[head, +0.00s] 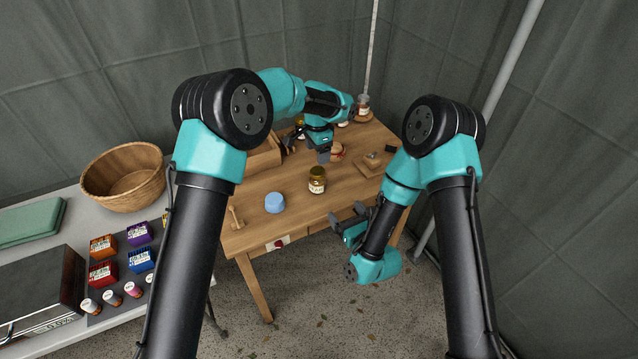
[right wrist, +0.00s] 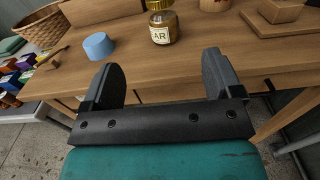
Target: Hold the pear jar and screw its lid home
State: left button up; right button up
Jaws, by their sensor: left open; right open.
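A small amber jar (head: 317,182) with a gold lid (head: 317,171) stands upright on the wooden table. In the right wrist view the jar (right wrist: 164,27) shows a pale label ending in "AR", and its gold lid (right wrist: 158,4) is cut off by the top edge. I cannot tell how tightly the lid sits. My left gripper (head: 306,149) is open and empty above the table, behind the jar. My right gripper (head: 347,213) is open and empty off the table's front edge; its two fingers (right wrist: 163,75) point toward the jar without touching it.
A blue round object (head: 274,203) lies left of the jar, with a wooden tool (head: 236,218) further left. Wooden blocks (head: 372,163) stand right. Another jar (head: 363,106) stands at the back. A side table holds a basket (head: 123,178) and colored boxes.

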aim_at(321, 178)
jog(key=x, duration=1.7)
jog(key=shift+w, duration=0.2)
